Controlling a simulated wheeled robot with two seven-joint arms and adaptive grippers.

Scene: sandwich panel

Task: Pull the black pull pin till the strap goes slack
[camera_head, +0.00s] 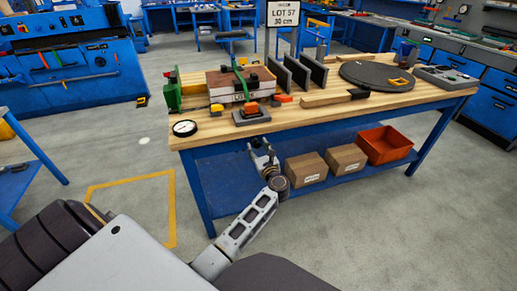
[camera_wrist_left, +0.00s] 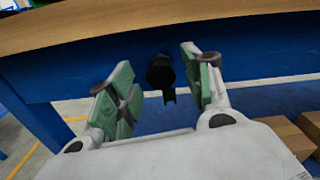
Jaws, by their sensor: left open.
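A green strap (camera_head: 241,81) runs over the layered panel (camera_head: 222,88) on the workbench, down towards an orange-and-dark fitting (camera_head: 251,112) near the front edge. The strap looks straight. My left gripper (camera_head: 262,150) is below the bench's front edge. In the left wrist view its green-padded fingers (camera_wrist_left: 160,88) are spread apart. A black knob-like part (camera_wrist_left: 160,72) with a short tail shows between and beyond them, against the blue bench front; it may be the black pull pin, but I cannot be sure. Nothing touches the pads. My right gripper is out of view.
The wooden bench top (camera_head: 310,117) overhangs above my left gripper. On the lower shelf are cardboard boxes (camera_head: 306,169) and an orange bin (camera_head: 385,145). A dial gauge (camera_head: 184,128) sits at the bench's left corner. The floor in front is open.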

